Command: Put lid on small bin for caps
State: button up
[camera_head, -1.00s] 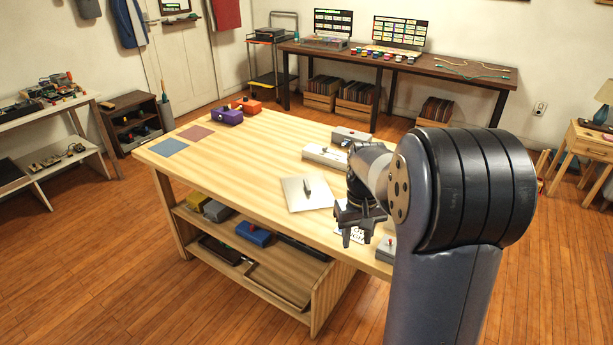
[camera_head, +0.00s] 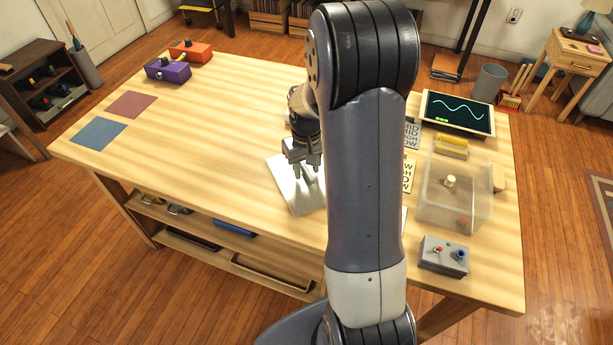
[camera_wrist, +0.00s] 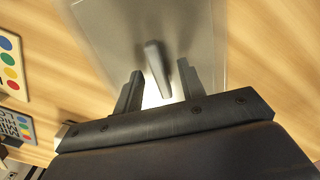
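The flat, pale grey lid (camera_head: 293,199) lies on the wooden table. In the wrist view the lid (camera_wrist: 100,28) looks see-through, and its upright handle (camera_wrist: 157,66) stands between my fingers. My gripper (camera_head: 306,173) is over the lid, pointing down. In the wrist view my gripper (camera_wrist: 160,90) is open, with a visible gap on each side of the handle. The clear bin (camera_head: 440,212) stands open-topped at the table's right side, with a small cream piece and a reddish piece showing in it. My arm hides part of the lid's right side.
A grey control box (camera_head: 443,256) stands in front of the bin. A yellow item (camera_head: 452,146) and a screen with a wave (camera_head: 458,113) are behind it. Printed cards (camera_head: 409,175) lie left of the bin. The table's left middle is clear.

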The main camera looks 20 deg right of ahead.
jog(key=shift+c, duration=0.5)
grip_shut()
